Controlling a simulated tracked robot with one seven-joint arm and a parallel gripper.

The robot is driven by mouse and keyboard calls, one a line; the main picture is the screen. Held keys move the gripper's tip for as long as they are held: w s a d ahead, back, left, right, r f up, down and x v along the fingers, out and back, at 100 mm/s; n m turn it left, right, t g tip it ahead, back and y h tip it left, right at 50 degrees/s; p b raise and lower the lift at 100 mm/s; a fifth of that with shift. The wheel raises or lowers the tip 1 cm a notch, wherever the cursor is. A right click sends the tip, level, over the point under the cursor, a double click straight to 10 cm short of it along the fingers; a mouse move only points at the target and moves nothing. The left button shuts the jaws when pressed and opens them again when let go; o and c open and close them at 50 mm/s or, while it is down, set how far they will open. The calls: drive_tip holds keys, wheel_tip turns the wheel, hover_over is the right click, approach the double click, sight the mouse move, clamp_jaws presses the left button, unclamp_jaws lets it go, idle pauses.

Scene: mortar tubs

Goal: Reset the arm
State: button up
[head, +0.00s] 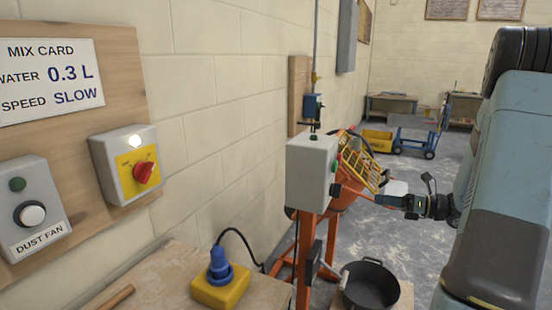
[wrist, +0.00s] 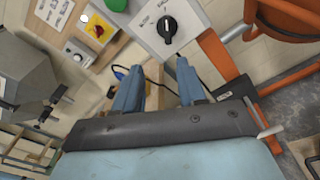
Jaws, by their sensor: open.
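My arm comes in from the right in the head view, and its gripper (head: 390,199) points left, beside the grey control box (head: 308,172) on the orange mixer frame. In the wrist view my gripper (wrist: 157,72) shows two blue-grey fingers spread apart with nothing between them. Past the fingertips the wrist view shows a control panel with a black knob (wrist: 167,27) and a green button (wrist: 116,4). The fingers appear apart from the panel, though the exact gap is hard to tell.
The orange mixer with a yellow grid guard (head: 362,166) stands behind the control box. A black tub (head: 370,286) is below my gripper. A red switch (head: 143,172) on yellow is on the left wall board. A yellow socket (head: 221,289) holds a blue plug. A cart (head: 415,125) stands behind.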

drive_tip(key=s+a+r+n+g+h, duration=0.3)
drive_tip(key=s+a+r+n+g, duration=0.1)
drive_tip(key=s+a+n, duration=0.25)
drive_tip(key=s+a+r+n+g+h, duration=0.3)
drive_tip(key=s+a+r+n+g, duration=0.15)
drive_tip(key=a+n, duration=0.35)
drive_tip(key=s+r+n+t+h, duration=0.6)
drive_tip(key=s+n+h, duration=0.3)
drive_tip(key=s+n, duration=0.5)
drive_tip(key=shift+r+n+h, duration=0.3)
drive_tip(key=shift+r+n, duration=0.35)
idle(0.6)
